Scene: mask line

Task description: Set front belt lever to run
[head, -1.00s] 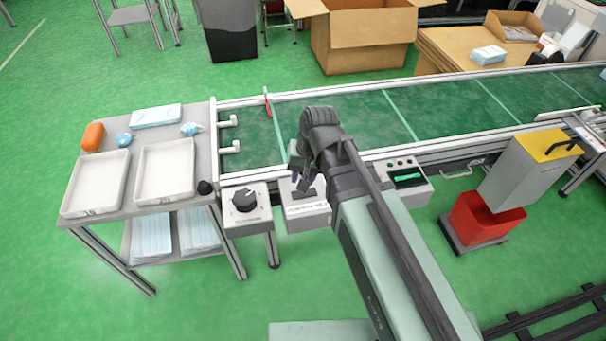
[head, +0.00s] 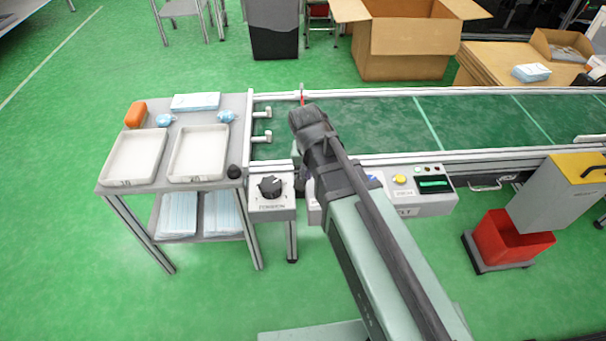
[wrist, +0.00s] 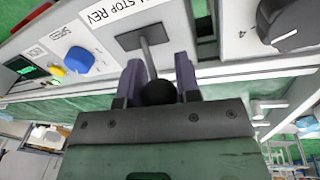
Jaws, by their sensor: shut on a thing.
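The belt lever in the wrist view has a thin grey stem (wrist: 148,55) and a black ball knob (wrist: 158,92). Its stem rises from a dark slot plate (wrist: 130,38) on a light panel, beside a label (wrist: 112,12) reading "STOP REV", with its first word cut off. My gripper (wrist: 158,72) has its two fingers shut on the lever, one on each side, around the knob end. In the head view my arm hides the lever and most of its box (head: 314,207). Which lever position is engaged is not clear.
A black rotary dial (head: 270,186) on its own box sits left of the lever box. A blue knob (wrist: 80,60) and a yellow button (head: 399,180) are on the other side. The green conveyor (head: 470,120) runs behind. A trolley with white trays (head: 198,153) stands left.

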